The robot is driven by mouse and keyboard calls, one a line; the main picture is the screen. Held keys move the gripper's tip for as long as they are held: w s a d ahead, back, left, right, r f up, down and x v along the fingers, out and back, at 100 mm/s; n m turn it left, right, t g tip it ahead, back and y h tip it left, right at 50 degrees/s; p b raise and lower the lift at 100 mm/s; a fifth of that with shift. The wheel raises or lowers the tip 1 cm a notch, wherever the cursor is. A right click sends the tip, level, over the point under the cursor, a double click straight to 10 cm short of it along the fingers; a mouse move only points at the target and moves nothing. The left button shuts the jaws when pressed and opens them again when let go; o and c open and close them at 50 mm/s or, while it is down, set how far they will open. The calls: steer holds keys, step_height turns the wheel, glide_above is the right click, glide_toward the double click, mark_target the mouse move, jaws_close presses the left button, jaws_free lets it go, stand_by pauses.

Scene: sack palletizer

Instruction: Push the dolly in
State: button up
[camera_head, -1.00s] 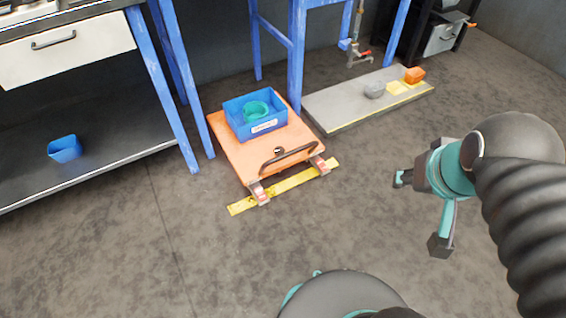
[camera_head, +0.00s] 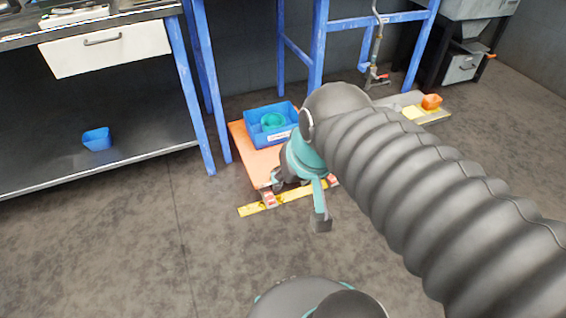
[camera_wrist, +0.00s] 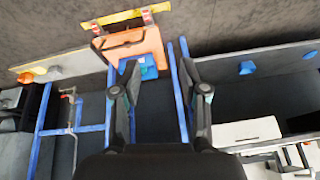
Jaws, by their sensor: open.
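The orange dolly (camera_head: 262,167) stands on the floor between two blue-legged frames. A blue bin (camera_head: 284,138) with a teal round item (camera_head: 272,121) inside sits on it. The dolly's near end, with red-and-white caster parts (camera_head: 269,200), is at a yellow floor strip (camera_head: 250,210). My gripper (camera_head: 300,204) is open and empty in front of the dolly's near edge and hides its handle in the head view. Contact cannot be told. In the wrist view the dolly (camera_wrist: 135,47) appears upside down beyond my open fingers (camera_wrist: 160,65).
A workbench with a white drawer (camera_head: 107,50) and a low shelf holding a blue cup (camera_head: 97,139) stands at left. Blue frame legs (camera_head: 317,45) rise beside the dolly. The near floor is clear.

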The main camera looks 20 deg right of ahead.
steer(key=w+d+f+m+g+y+b, duration=0.1)
steer(key=w+d+f+m+y, duration=0.1)
steer(key=w+f+m+y, duration=0.55)
steer(key=w+d+f+m+y, duration=0.3)
steer(key=w+f+m, duration=0.5)
steer(key=w+m, duration=0.65)
steer(key=w+d+f+m+t+h+b, duration=0.15)
steer(key=d+f+m+t, duration=0.35)
steer(key=d+f+m, duration=0.7)
steer(key=w+d+f+m+t+h+p, duration=0.1)
steer(key=w+d+f+m+t+h, duration=0.15)
steer(key=d+f+m+t, duration=0.7)
steer(key=w+a+f+m+g, duration=0.1)
steer(key=w+a, duration=0.1)
steer(key=w, duration=0.1)
steer(key=w+a+f+m+g, duration=0.1)
steer(key=w+a+m, duration=0.1)
steer(key=w, duration=0.2)
steer(key=w+a+f+m+g+b, duration=0.1)
steer(key=w+a+m+g, duration=0.1)
steer(key=w, duration=0.2)
steer(key=shift+w+f, duration=0.1)
jaws_close()
